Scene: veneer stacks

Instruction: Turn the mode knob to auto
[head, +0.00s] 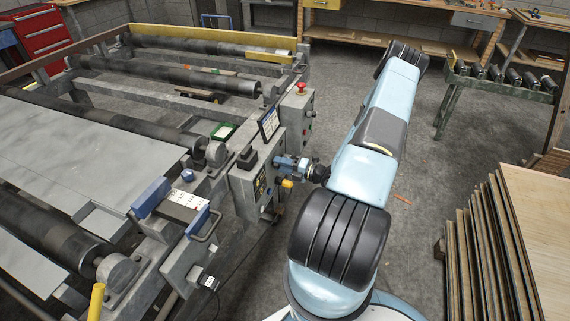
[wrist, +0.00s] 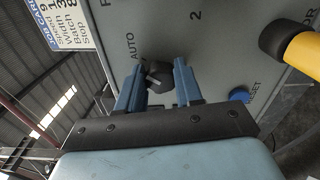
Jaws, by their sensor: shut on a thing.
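The mode knob (wrist: 159,76) is a dark round knob on the grey panel face (wrist: 225,40) in the wrist view. The word AUTO is printed to its upper left, and a 2 stands to its upper right. A pale mark shows on the knob's left side; I cannot tell exactly where it points. My gripper (wrist: 157,82) has its blue fingers shut on the knob, one on each side. In the head view my gripper (head: 280,162) reaches the control box (head: 243,185) from the right, and the knob is hidden there.
A blue reset button (wrist: 239,95) and a yellow handle with a black end (wrist: 298,55) are right of the knob in the wrist view. A red button (head: 301,88) tops the farther box. Stacked sheets (head: 500,250) stand at right. Rollers fill the left.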

